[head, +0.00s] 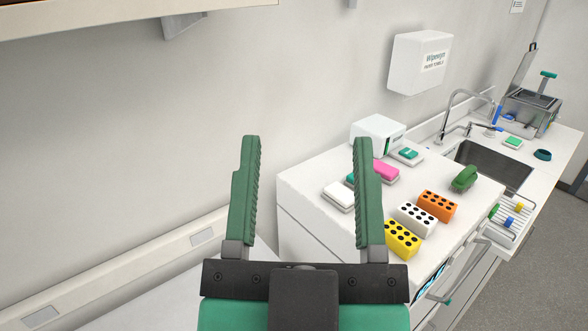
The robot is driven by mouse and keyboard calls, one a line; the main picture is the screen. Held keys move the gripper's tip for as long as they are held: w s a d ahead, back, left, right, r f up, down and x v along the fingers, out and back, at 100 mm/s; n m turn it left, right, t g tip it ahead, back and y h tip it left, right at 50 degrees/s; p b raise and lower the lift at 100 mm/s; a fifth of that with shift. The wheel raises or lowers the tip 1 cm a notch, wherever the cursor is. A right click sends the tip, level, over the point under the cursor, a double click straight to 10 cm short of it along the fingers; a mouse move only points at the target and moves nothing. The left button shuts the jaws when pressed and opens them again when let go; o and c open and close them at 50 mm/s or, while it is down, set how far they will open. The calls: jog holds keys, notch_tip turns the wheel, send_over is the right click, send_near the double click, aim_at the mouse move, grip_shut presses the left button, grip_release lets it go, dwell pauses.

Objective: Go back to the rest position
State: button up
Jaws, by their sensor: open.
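My gripper (307,142) fills the lower middle of the head view. Its two green ridged fingers point up in the picture and stand wide apart.
The white counter (300,187) holds yellow (401,240), white (417,217) and orange (437,205) racks, a green object (465,179) and a white box (378,135). A sink (492,165) lies beyond. A shelf (100,14) overhangs the upper left. A dispenser (419,63) hangs on the wall.

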jog(key=shift+s+d+r, duration=0.15)
jog(key=shift+s, duration=0.05)
notch_tip(320, 180, up, 17)
jog(key=p, duration=1.7)
jog(key=shift+r, duration=0.2)
